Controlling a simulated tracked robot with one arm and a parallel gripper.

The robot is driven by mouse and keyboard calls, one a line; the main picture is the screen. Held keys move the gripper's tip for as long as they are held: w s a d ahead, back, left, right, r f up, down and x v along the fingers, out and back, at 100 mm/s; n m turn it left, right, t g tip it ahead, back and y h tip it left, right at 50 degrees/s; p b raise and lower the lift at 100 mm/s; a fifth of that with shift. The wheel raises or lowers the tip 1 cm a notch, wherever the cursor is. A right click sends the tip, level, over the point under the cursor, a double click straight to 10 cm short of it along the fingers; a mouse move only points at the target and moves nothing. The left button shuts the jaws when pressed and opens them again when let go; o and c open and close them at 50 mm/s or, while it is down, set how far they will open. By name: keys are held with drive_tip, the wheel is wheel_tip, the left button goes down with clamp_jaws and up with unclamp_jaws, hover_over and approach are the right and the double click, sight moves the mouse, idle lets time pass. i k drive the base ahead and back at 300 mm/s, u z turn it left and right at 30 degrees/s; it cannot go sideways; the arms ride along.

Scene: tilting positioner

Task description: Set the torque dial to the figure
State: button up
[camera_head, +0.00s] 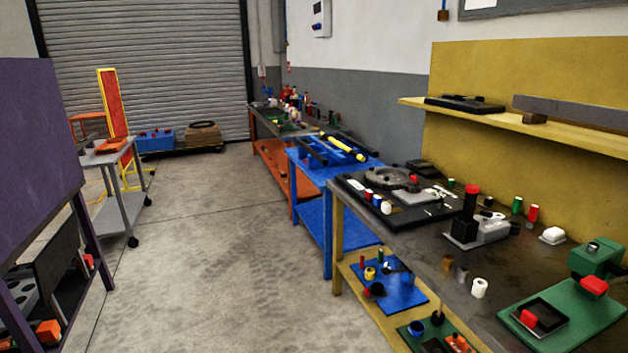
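I cannot pick out a torque dial or a figure for certain; everything on the benches is small at this distance. A grey round disc (387,178) lies on a black board (408,212) on the grey workbench at right, with several small coloured cylinders at its near edge. Nearer, a dark upright post with a red cap (472,190) stands on a grey block-like fixture (488,231). My gripper does not show.
Open concrete floor (210,250) runs down the middle to a roller shutter (150,70). A purple panel on a frame (40,150) stands at left, a grey cart (118,212) beyond it.

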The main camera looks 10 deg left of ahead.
sight(485, 214)
drive_tip(key=u, duration=0.15)
drive_tip(key=i, duration=2.1)
drive_tip(key=u, duration=0.6)
drive_tip(key=i, duration=1.85)
drive_tip(key=z, duration=1.3)
